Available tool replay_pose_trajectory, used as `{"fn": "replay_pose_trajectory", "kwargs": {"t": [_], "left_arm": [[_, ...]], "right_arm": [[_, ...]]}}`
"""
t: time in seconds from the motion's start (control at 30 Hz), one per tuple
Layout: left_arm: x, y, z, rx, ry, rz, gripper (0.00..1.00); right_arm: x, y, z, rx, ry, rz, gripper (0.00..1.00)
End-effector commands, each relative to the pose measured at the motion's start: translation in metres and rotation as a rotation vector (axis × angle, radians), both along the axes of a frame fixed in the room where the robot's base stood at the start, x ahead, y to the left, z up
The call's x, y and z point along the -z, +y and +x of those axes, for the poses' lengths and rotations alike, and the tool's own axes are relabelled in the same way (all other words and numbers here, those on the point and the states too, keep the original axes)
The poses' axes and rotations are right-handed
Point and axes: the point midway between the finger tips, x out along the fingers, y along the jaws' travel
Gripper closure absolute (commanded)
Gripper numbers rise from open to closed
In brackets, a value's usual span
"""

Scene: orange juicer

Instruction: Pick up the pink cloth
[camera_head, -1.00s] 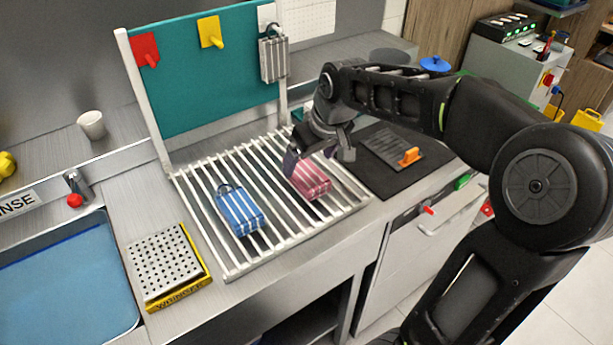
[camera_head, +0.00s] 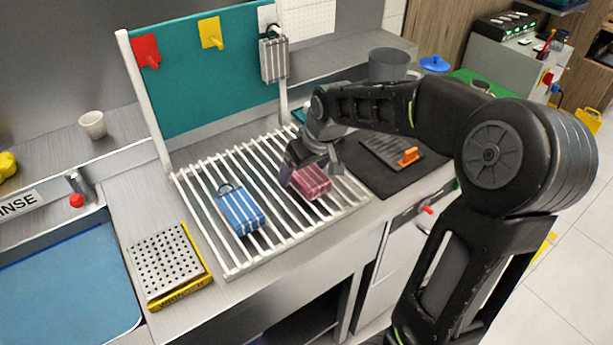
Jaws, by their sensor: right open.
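The pink striped cloth (camera_head: 314,183) lies on the white slatted rack (camera_head: 245,268), right of the blue striped cloth (camera_head: 240,210). My right gripper (camera_head: 312,172) is open, low over the far end of the pink cloth, with a finger on either side of that end. The gripper hides the cloth's far end, and I cannot tell whether the fingers touch it. My left gripper is not in view.
A teal board with a red hook (camera_head: 145,50), a yellow hook (camera_head: 210,32) and a hanging grey striped cloth (camera_head: 273,60) stands behind the rack. A dark mat (camera_head: 388,182) lies right of it. A perforated wringer plate (camera_head: 165,262) and a blue sink (camera_head: 65,290) are at left.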

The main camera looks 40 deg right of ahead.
Motion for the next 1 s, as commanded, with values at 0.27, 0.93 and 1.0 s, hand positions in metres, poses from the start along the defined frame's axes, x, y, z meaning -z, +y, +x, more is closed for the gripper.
{"fn": "replay_pose_trajectory", "kwargs": {"t": [0.27,0.93,1.0], "left_arm": [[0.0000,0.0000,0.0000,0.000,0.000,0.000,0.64],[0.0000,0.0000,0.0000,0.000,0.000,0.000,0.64],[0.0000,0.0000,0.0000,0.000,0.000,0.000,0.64]], "right_arm": [[-0.0002,0.0000,0.0000,0.000,0.000,0.000,0.32],[-0.0002,0.0000,0.0000,0.000,0.000,0.000,0.79],[-0.0002,0.0001,0.0000,0.000,0.000,0.000,0.79]]}}
